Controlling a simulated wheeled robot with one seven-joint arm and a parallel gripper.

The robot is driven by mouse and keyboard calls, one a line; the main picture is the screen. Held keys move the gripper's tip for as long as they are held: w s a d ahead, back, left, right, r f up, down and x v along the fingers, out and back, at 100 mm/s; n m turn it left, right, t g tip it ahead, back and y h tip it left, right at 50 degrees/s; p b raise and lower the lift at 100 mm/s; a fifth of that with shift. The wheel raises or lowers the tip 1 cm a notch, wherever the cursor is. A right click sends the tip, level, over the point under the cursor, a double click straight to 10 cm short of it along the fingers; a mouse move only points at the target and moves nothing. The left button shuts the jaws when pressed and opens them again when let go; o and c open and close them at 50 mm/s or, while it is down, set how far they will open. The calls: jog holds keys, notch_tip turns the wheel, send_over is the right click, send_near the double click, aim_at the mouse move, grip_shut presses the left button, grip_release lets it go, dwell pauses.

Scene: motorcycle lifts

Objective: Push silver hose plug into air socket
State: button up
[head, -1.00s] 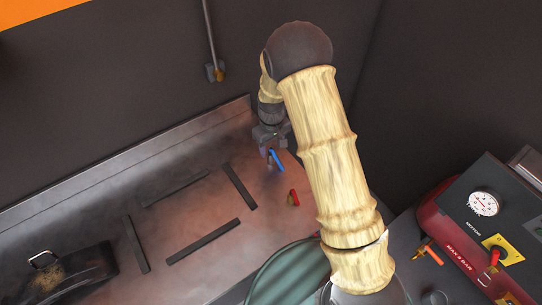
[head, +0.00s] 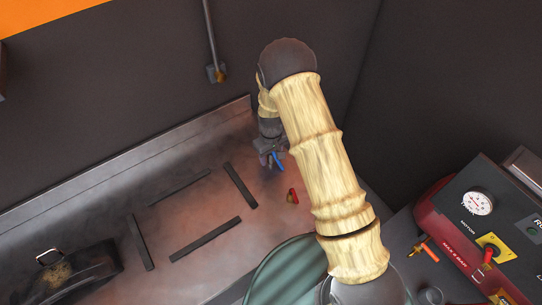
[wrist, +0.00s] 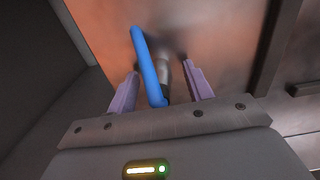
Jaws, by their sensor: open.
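My gripper (head: 270,157) is low over the right end of the metal bench, with its fingers open. In the wrist view, its two purple fingers (wrist: 160,82) stand on either side of a silver-grey cylindrical piece (wrist: 163,74), which looks like the silver hose plug. A blue strip (wrist: 147,60) lies alongside it and also shows beside the gripper in the head view (head: 278,161). I cannot tell whether either finger touches them. A wall pipe ends in a grey block with a brass fitting (head: 220,77); I cannot tell whether this is the air socket.
A red-and-brass piece (head: 292,196) lies on the bench close to the gripper. Dark bars (head: 205,238) lie left of it, and a black lidded case (head: 78,279) is at lower left. A red compressor (head: 440,228) stands at right. Walls rise behind the bench.

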jog(key=c, duration=1)
notch_tip(320, 180, up, 10)
jog(key=b, duration=0.3)
jog(key=shift+d, duration=0.1)
dwell(0.4)
jog(key=d+f+m, duration=0.3)
jog(key=d+f, duration=0.1)
jog(key=d, duration=0.3)
jog(key=d+f+m, duration=0.3)
jog(key=d+f, duration=0.1)
jog(key=d, duration=0.4)
jog(key=shift+m, duration=0.4)
